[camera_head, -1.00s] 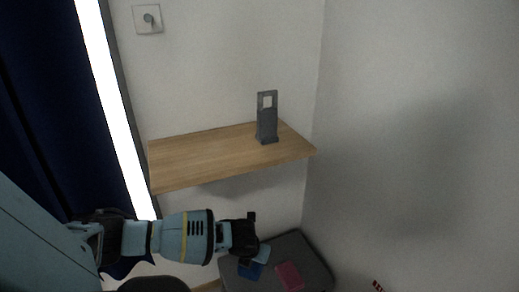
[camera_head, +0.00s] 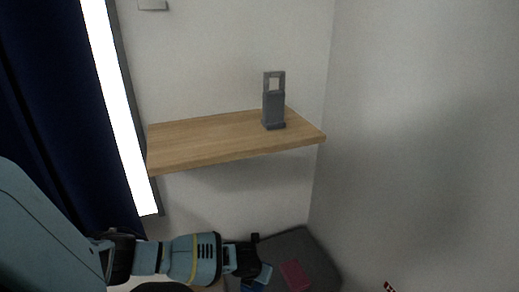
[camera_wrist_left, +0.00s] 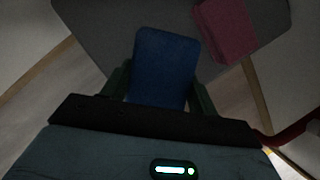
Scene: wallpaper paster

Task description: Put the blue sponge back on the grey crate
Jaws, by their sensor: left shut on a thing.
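The blue sponge (camera_wrist_left: 163,65) is between the two fingers of my left gripper (camera_wrist_left: 162,95) in the left wrist view. The gripper is shut on it, and its far end sticks out past the fingers. The grey crate (camera_wrist_left: 105,30) lies beyond the sponge in that view. In the head view, my left gripper (camera_head: 254,266) is over the left part of the grey crate (camera_head: 290,250) at the bottom. Blue shows just below the gripper there, partly cut off by the frame. I cannot tell whether the sponge touches the crate. My right gripper is not in view.
A dark red block (camera_head: 296,276) lies on the crate, right of my gripper; it also shows in the left wrist view (camera_wrist_left: 227,28). A wooden shelf (camera_head: 220,140) with a grey handled object (camera_head: 273,105) juts from the wall above. A wall bounds the right side.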

